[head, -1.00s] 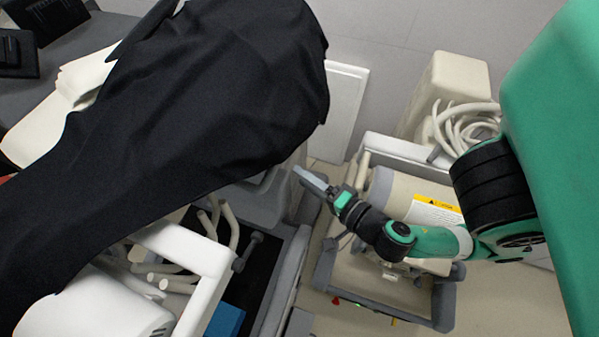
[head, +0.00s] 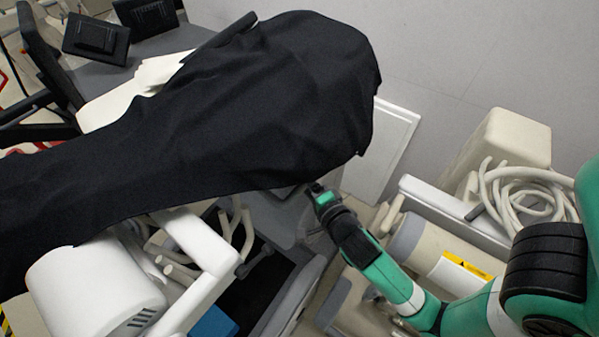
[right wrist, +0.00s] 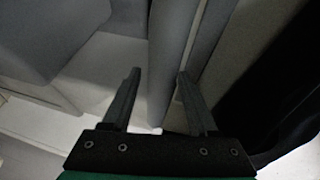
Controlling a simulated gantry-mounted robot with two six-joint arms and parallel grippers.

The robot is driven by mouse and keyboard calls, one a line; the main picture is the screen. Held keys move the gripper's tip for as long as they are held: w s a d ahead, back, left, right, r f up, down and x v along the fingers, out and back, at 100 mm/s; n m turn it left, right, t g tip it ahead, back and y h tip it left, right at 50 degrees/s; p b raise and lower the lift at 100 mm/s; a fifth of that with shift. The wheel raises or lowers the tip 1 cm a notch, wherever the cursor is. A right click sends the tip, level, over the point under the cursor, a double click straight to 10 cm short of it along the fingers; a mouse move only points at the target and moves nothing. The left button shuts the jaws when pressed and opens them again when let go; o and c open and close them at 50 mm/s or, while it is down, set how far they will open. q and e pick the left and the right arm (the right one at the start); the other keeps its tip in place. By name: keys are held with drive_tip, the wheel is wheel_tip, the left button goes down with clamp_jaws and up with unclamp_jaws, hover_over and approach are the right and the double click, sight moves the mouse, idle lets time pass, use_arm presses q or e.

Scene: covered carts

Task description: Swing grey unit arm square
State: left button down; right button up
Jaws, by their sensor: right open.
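A black cloth (head: 250,100) drapes over a long raised shape that runs from the left to the upper middle of the head view. The cloth hides what is beneath, and I cannot tell which part is the grey unit's arm. Grey parts (head: 285,212) show below its lower edge. My right gripper (head: 318,190) is at that lower edge, its fingertips hard to make out there. In the right wrist view, my right gripper (right wrist: 158,75) is open, with a grey bar (right wrist: 172,45) showing between its fingers. I cannot tell whether they touch it. My left gripper is not in view.
A white cart with pale tubes (head: 190,240) stands at lower left. A beige cart (head: 430,240) with coiled hoses (head: 525,195) stands at right, close to my right arm. A white panel (head: 385,150) leans by the wall. Black boxes (head: 97,38) sit at upper left.

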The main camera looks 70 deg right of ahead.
drive_tip(key=shift+w+d+f, duration=0.15)
drive_tip(key=shift+w+d, duration=0.25)
drive_tip(key=shift+w, duration=0.1)
clamp_jaws()
idle(1.1)
